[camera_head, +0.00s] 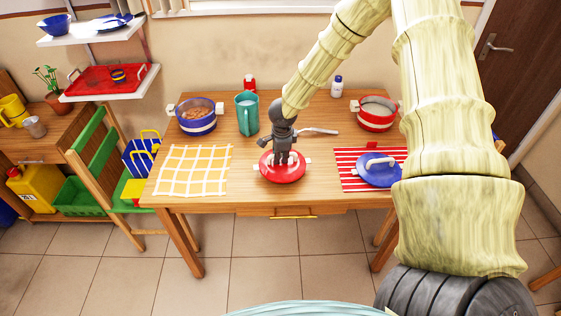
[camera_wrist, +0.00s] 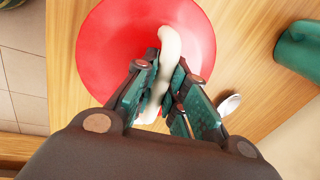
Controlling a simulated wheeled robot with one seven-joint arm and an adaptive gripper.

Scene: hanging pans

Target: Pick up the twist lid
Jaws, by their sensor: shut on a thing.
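A round red lid (camera_head: 283,174) with a white, twisted handle is near the front middle of the wooden table. My gripper (camera_head: 283,158) is directly above it, pointing down. In the wrist view the red lid (camera_wrist: 105,50) fills the upper middle, and its S-shaped white handle (camera_wrist: 171,45) runs between the fingers. My gripper (camera_wrist: 163,80) is shut on this handle, with a finger on either side. The fingers hide part of the handle. I cannot tell whether the lid touches the table.
A blue lid (camera_head: 379,172) lies on a red-striped cloth (camera_head: 352,158) to the right. A yellow checked cloth (camera_head: 194,171) is to the left. Behind stand a blue pot (camera_head: 196,125), a teal pitcher (camera_head: 246,117) and a red pot (camera_head: 375,121). A pale spoon (camera_head: 318,131) lies close behind my gripper.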

